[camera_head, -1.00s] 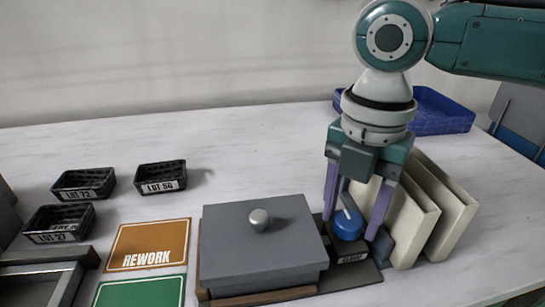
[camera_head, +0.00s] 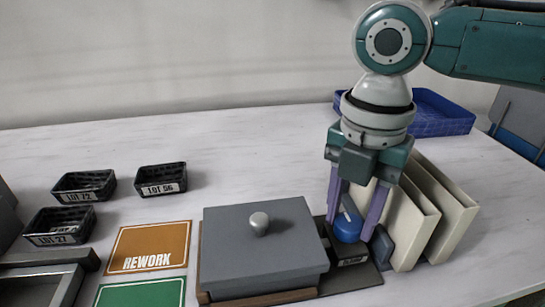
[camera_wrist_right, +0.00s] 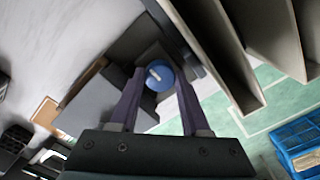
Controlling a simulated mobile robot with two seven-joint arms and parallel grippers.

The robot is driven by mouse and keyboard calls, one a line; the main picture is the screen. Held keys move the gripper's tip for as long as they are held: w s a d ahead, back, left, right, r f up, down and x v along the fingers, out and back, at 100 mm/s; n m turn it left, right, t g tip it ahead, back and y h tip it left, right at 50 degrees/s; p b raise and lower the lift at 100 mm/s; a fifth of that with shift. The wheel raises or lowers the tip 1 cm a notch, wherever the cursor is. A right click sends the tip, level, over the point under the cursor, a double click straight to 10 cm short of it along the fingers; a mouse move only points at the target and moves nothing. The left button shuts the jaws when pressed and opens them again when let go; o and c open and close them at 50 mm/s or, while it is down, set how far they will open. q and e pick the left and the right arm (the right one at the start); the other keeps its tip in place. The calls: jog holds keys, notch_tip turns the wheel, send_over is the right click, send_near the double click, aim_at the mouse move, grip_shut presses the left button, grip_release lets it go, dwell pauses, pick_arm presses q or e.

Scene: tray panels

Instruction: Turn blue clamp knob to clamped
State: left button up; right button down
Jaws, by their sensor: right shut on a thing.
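The blue clamp knob (camera_head: 347,226) sits on a dark block beside the grey lidded box. Its top has a pale pointer mark. My right gripper (camera_head: 353,232) points down from above, with its two purple fingers on either side of the knob, shut on it. In the right wrist view, the knob (camera_wrist_right: 159,76) lies between the fingertips of the gripper (camera_wrist_right: 160,82). The label on the block's front is too small to read. My left gripper is not in view.
The grey box (camera_head: 262,262) with a knobbed lid stands just left of the knob. Cream upright panels (camera_head: 446,222) stand close on the right. A blue tray (camera_head: 446,114) is behind. Black lot bins (camera_head: 162,179) and a REWORK card (camera_head: 149,247) lie left. The table's back middle is clear.

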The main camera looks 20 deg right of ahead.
jog(key=shift+r+m+p, duration=0.2)
jog(key=shift+m+p, duration=0.1)
jog(key=shift+p, duration=0.2)
jog(key=m+p, duration=0.5)
jog(key=p, duration=0.1)
jog(key=shift+r+m+p, duration=0.1)
jog(key=shift+m+p, duration=0.2)
jog(key=shift+p, duration=0.05)
jog(key=m+p, duration=0.2)
jog(key=m, duration=0.1)
jog(key=shift+a+m+p, duration=0.1)
jog(key=shift+m+p, duration=0.2)
jog(key=m+p, duration=0.2)
jog(key=m, duration=0.3)
jog(key=shift+p, duration=0.35)
jog(key=shift+f+m+p, duration=0.25)
jog(key=shift+m+p, duration=0.2)
jog(key=shift+m, duration=1.25)
jog(key=c, duration=0.7)
grip_release()
jog(key=shift+o, duration=0.2)
